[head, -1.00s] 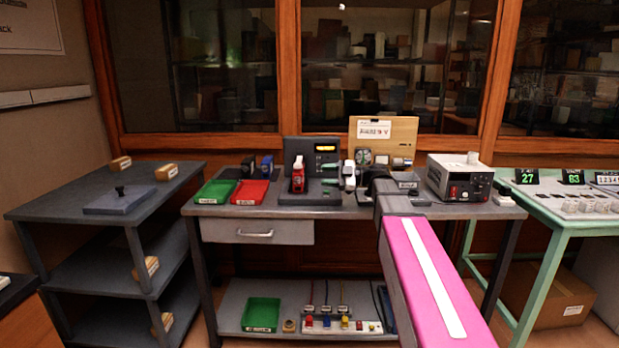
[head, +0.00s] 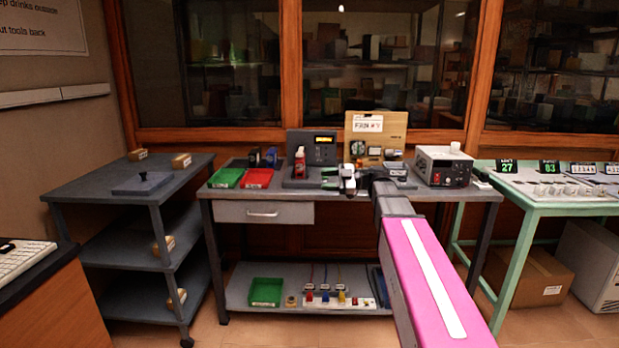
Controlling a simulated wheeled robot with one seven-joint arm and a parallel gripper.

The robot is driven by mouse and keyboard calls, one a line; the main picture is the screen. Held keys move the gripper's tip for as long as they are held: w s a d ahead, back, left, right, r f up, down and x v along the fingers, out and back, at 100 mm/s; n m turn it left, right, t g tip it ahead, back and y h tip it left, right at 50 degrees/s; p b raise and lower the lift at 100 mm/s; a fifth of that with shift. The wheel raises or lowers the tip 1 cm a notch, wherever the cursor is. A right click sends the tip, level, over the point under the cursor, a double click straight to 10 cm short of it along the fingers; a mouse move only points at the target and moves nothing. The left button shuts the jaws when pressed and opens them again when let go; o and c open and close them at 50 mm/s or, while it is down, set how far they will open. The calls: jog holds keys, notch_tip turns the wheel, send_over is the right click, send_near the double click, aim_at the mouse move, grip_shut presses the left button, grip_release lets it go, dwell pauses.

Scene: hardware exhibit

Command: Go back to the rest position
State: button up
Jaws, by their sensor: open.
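My pink and grey arm reaches from the lower right over the workbench (head: 350,210). Part of the bench top behind the arm is hidden.
A green tray (head: 227,178) and a red tray (head: 257,179) lie at the bench's left. A grey power unit (head: 443,168) stands right of my arm. A dark shelf cart (head: 150,200) is at left and a green table (head: 535,200) at right. Floor shows in front.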

jog(key=s+d+f+m+h, duration=0.1)
jog(key=s+f+m+h, duration=0.25)
jog(key=f, duration=0.35)
jog(key=s+f+m+h, duration=0.2)
jog(key=f+m, duration=0.3)
jog(key=f, duration=0.2)
jog(key=s+d+f+m+h, duration=0.1)
jog(key=s+f+m+h, duration=0.2)
jog(key=f+m, duration=0.35)
jog(key=s+d+f+m+h, duration=0.4)
jog(key=s+d+f+m, duration=0.1)
jog(key=f, duration=0.3)
jog(key=s+d+f+m+g+h, duration=0.1)
jog(key=s+d+f+m+h, duration=0.4)
jog(key=s+f, duration=0.2)
jog(key=shift+d+f+m, duration=0.35)
jog(key=shift+f+m, duration=0.05)
